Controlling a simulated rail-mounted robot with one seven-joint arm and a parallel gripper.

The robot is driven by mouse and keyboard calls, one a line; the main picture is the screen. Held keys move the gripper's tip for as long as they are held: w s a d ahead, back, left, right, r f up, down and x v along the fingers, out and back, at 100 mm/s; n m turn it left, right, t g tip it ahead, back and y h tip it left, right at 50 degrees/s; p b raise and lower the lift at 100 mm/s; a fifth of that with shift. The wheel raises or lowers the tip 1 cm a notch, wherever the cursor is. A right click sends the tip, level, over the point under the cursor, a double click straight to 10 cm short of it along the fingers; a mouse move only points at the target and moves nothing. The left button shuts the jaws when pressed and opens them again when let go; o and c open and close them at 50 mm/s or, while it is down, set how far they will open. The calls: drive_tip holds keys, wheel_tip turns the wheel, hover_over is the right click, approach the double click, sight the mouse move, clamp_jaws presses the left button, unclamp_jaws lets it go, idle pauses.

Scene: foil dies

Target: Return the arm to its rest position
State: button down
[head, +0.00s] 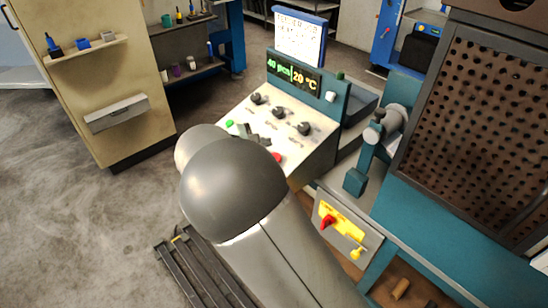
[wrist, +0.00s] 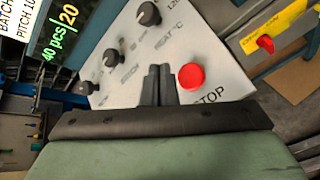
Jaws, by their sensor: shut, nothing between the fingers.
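My grey arm reaches over the white control panel (head: 305,152) in the head view. Only the dark tips of my gripper (head: 256,137) show past the rounded arm link. In the wrist view the two dark fingers of my gripper (wrist: 158,72) are together with nothing between them. They are over the panel (wrist: 190,45), just left of the red stop button (wrist: 191,77). I cannot tell how far above the panel they are. Much of the panel's left lower part is hidden by my arm in the head view.
The panel has three dark knobs (head: 279,112), a green button (head: 229,123) and a display (head: 294,74) reading 40 pcs and 20 °C. A teal bench (head: 440,235) with a perforated guard (head: 470,125) stands right. A beige cabinet (head: 90,100) stands left, with open floor between.

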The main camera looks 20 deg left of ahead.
idle(0.3)
drive_tip(key=s+d+r+m+g, duration=0.1)
drive_tip(key=s+d+m+g, duration=0.25)
drive_tip(key=d, duration=0.55)
drive_tip(key=s+d+r+m+g, duration=0.15)
drive_tip(key=d+m, duration=0.25)
drive_tip(key=d, duration=0.5)
drive_tip(key=s+d+m+g, duration=0.4)
drive_tip(key=d, duration=0.5)
drive_tip(key=s+d+m+g+y, duration=0.1)
drive_tip(key=s+d+m+y, duration=0.2)
drive_tip(key=s, duration=0.7)
drive_tip(key=s+d+m+g+y, duration=0.1)
drive_tip(key=s+d+m+y, duration=0.2)
drive_tip(key=s+m, duration=0.4)
drive_tip(key=s+d, duration=0.1)
drive_tip(key=s, duration=0.1)
drive_tip(key=shift+s+d, duration=0.25)
drive_tip(key=shift+s, duration=0.15)
